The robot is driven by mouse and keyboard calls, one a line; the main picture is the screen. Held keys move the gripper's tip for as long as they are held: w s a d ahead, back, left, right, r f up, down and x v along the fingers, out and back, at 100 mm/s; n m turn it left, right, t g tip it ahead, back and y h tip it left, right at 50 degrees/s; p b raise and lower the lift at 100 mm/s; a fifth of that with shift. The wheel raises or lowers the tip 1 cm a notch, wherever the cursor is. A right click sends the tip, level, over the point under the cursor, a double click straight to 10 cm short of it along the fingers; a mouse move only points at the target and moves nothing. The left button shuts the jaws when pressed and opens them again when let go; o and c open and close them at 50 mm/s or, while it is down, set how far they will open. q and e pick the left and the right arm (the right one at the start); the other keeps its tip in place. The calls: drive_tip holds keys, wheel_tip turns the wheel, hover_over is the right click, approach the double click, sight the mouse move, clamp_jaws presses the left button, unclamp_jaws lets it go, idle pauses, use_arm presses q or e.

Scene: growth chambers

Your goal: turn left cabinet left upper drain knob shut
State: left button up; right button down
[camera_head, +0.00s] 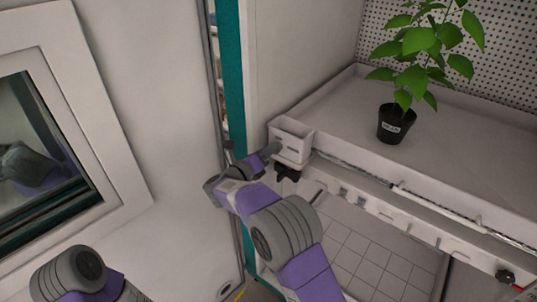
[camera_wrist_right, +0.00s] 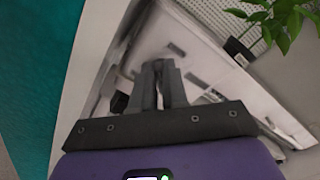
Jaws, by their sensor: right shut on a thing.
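The black drain knob (camera_head: 288,173) sits under a small white box at the left end of the upper shelf front. My right gripper (camera_head: 272,149) is beside that box, close to the knob, slightly above and left of it in the head view. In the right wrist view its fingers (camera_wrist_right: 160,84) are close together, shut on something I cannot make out. A black part (camera_wrist_right: 120,102) shows just left of the fingers, perhaps the knob. My left gripper is out of view; only part of that arm shows at the lower left.
The white box (camera_head: 291,140) is at the shelf's left corner. A potted plant (camera_head: 396,124) stands on the white shelf tray (camera_head: 460,150), and also shows in the wrist view (camera_wrist_right: 240,50). Another dark knob (camera_head: 505,276) is at the far right. A windowed white door (camera_head: 130,150) stands left.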

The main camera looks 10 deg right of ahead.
drive_tip(key=n, duration=0.6)
drive_tip(key=n+p, duration=0.1)
drive_tip(key=n, duration=0.1)
drive_tip(key=shift+w+a+f+n, duration=0.1)
drive_tip(key=shift+f+n, duration=0.3)
idle(0.4)
drive_tip(key=c, duration=1.1)
unclamp_jaws()
drive_tip(key=shift+c, duration=0.2)
drive_tip(key=v, duration=0.7)
drive_tip(key=shift+a, duration=0.25)
